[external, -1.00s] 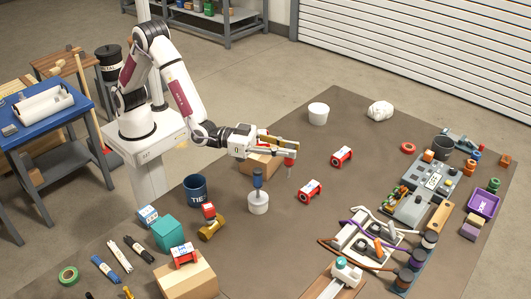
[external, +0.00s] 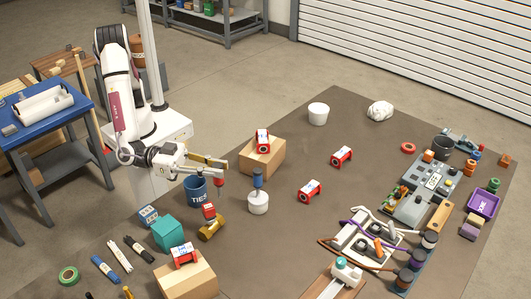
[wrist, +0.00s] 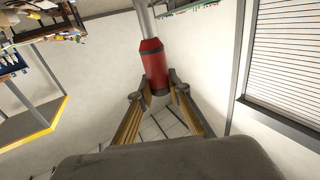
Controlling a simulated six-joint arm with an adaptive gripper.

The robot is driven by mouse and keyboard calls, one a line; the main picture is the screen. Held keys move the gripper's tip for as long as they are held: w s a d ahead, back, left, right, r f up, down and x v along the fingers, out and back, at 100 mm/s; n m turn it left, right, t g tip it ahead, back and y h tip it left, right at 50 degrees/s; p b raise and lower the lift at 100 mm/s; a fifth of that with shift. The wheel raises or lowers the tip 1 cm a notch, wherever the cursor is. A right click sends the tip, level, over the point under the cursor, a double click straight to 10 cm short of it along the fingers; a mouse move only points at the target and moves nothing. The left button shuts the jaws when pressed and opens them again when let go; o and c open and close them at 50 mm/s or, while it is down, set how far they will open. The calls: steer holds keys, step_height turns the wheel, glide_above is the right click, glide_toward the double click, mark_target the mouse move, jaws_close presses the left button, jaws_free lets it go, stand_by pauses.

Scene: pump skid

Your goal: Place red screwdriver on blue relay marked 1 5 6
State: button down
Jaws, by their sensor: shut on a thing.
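My gripper (external: 221,171) is shut on the red screwdriver (external: 219,183), above and just right of the blue TIES cup.
The blue cup (external: 195,191), a small red block (external: 209,211), a brass cylinder (external: 211,228) and a teal box (external: 168,235) stand near the blue block. A white pot with a blue-handled item (external: 258,201) and a cardboard box (external: 262,158) are to the right.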

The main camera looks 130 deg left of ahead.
steer(key=d+f+v, duration=0.1)
steer(key=v, duration=2.5)
steer(key=shift+w+d+f+n+y, duration=0.2)
steer(key=shift+d+f+n+y, duration=0.1)
steer(key=shift+y, duration=0.1)
steer(key=shift+f, duration=2.95)
steer(key=shift+f, duration=2.05)
steer(key=shift+f, duration=0.15)
